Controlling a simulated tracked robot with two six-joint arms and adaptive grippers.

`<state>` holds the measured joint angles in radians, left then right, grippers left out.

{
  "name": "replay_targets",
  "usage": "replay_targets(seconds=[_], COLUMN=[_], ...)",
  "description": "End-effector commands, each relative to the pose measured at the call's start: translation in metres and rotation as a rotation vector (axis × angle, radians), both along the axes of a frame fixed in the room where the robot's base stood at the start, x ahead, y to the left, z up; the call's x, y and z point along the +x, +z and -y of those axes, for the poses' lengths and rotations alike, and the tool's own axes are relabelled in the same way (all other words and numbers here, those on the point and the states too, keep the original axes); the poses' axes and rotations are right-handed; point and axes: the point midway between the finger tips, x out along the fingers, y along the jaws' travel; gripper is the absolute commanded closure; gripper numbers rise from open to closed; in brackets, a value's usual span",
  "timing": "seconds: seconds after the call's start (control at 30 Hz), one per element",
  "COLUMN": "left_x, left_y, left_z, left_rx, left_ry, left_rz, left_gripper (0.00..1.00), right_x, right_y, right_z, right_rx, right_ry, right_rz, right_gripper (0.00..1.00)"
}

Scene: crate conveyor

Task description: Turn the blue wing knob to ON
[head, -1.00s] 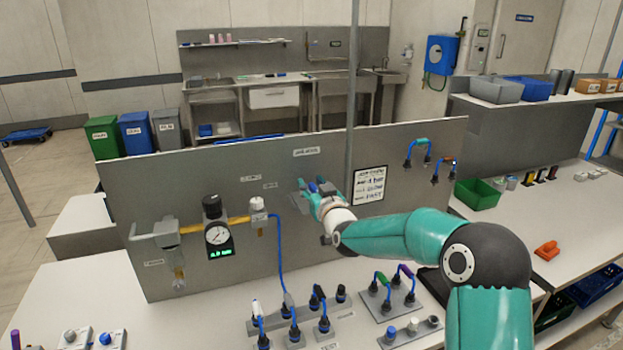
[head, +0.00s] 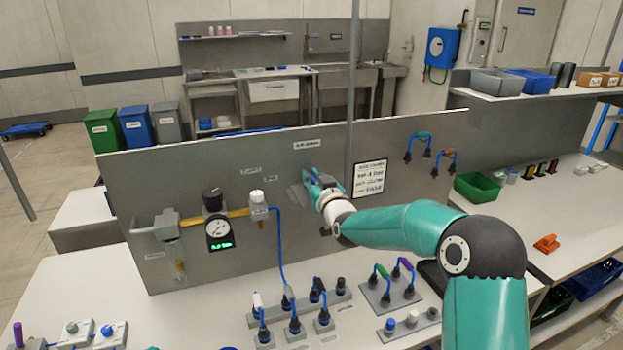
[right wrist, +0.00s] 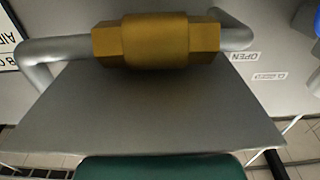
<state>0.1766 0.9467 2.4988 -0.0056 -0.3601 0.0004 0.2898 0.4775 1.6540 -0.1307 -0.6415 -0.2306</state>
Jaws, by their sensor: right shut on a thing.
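A small pale box at the front left of the bench carries a blue knob (head: 107,330); its wing shape and any ON mark are too small to read. My right gripper (head: 308,188) is at the upright grey panel (head: 270,180), far from that box. It is shut on a flat grey plate (right wrist: 165,110) at the brass valve, which looks like the valve's handle. The brass valve (right wrist: 155,40) sits on a grey pipe, with OPEN and another small label beside it. A teal gripper part (right wrist: 160,167) shows along the bottom of the right wrist view. My left gripper is not in view.
A gauge (head: 218,232) and blue hose (head: 277,240) are on the panel left of my right gripper. A white sign (head: 370,178) and a thin post (head: 352,100) stand close to its right. Several plugs and sockets (head: 295,322) crowd the bench below.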

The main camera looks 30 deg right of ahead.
Motion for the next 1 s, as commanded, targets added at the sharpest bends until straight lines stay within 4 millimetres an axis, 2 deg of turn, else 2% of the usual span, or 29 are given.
replay_targets(seconds=[0.3,0.43,0.57,0.83,1.0], left_x=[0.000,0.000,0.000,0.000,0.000], left_y=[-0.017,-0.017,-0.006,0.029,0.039], left_z=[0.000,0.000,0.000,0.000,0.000], left_rx=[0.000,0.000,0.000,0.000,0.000], left_ry=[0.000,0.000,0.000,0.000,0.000], left_rz=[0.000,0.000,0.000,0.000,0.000], left_gripper=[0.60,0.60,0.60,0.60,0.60], right_x=[0.000,0.000,0.001,0.001,0.000], right_y=[-0.002,0.000,0.003,0.005,0.002], right_z=[-0.001,-0.002,-0.004,-0.009,-0.013], right_rx=[-0.004,-0.004,-0.001,0.001,-0.001], right_ry=[0.099,0.173,0.260,0.463,0.616], right_rz=[0.000,-0.001,-0.003,-0.004,0.000], right_gripper=[1.00,1.00,1.00,1.00,1.00])
